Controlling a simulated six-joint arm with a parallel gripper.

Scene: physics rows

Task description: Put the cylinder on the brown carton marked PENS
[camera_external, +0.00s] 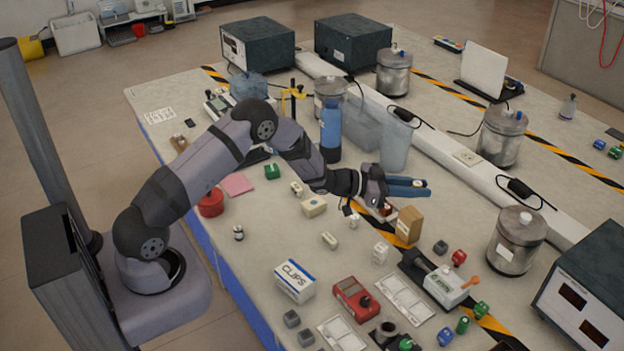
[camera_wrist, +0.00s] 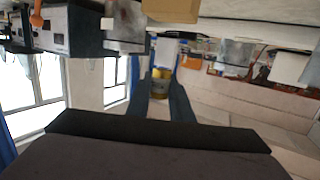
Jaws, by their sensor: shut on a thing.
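My gripper (camera_external: 424,187) has its blue fingers reaching level to the right, above and behind the brown carton (camera_external: 408,226). The carton stands upright on the table; I cannot read PENS on it from here. In the wrist view, a tan block at the top edge looks like this carton (camera_wrist: 172,9). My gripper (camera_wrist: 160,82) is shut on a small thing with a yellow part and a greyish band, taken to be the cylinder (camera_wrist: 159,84). In the external view the fingers hide nearly all of it. It is held apart from the carton.
A white CLIPS carton (camera_external: 295,281) and a red meter (camera_external: 355,298) stand toward the front. Clear bins (camera_external: 396,145) and a blue bottle (camera_external: 330,130) stand behind my wrist. A metal canister (camera_external: 515,242) is to the right. Small blocks lie around the brown carton.

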